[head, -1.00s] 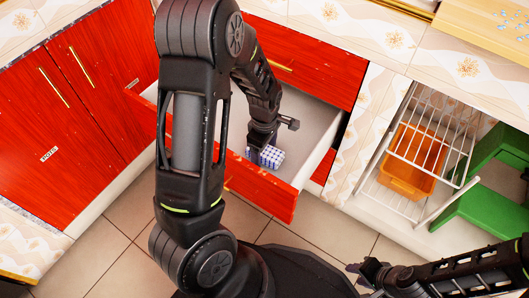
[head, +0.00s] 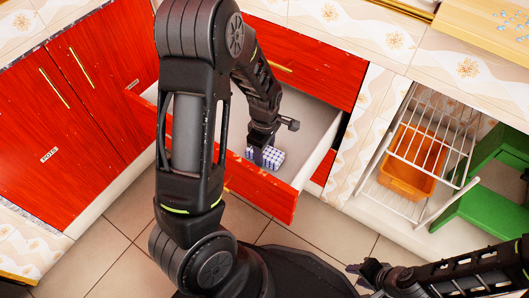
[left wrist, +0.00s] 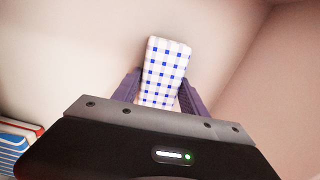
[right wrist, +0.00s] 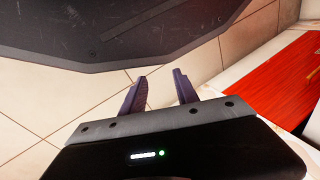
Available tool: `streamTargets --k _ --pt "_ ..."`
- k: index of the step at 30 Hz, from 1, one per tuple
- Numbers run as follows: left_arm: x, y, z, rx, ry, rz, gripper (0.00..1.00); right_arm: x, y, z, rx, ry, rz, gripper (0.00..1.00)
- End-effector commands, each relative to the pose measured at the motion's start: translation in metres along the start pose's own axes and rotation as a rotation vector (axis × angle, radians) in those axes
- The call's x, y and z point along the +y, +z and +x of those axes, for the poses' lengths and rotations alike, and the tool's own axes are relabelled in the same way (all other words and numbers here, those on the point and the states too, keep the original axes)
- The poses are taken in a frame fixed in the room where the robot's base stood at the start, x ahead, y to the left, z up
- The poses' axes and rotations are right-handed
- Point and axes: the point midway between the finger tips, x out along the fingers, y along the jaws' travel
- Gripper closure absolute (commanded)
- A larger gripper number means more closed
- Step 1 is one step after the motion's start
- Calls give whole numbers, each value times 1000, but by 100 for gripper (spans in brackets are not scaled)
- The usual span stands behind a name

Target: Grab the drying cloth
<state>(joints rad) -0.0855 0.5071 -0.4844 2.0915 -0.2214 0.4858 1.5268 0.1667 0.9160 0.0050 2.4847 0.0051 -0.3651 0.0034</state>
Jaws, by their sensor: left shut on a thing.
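The drying cloth (head: 273,157) is a folded white block with a blue check pattern, inside the open drawer (head: 260,190), near its front right part. My left gripper (head: 260,152) reaches down into the drawer and is shut on the cloth. In the left wrist view the cloth (left wrist: 166,66) stands up between the two fingers, which touch its sides. I cannot tell whether it is clear of the drawer floor. My right gripper (right wrist: 160,82) is open and empty, low over the tiled floor, outside the drawer.
Blue and red striped items (left wrist: 18,140) lie at the left wrist view's edge. Red cabinets (head: 75,105) stand left. A white wire rack (head: 430,135) with an orange bin (head: 405,180) and a green piece (head: 475,205) stand right. The drawer's right wall is close to my left gripper.

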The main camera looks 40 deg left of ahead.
Motion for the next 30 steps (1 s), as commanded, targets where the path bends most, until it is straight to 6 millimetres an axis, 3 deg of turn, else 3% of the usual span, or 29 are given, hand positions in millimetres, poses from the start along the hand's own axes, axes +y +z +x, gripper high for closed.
streamTargets --k 8,21,30 --pt "1 0 -17 0 4 1 89 -4 1 -8 -4 -1 -2 64" --pt "0 0 -94 -1 1 1 89 -22 10 -38 -27 -13 -15 64" --pt "0 0 -100 -1 0 0 89 -23 12 -38 -30 -14 -17 64"
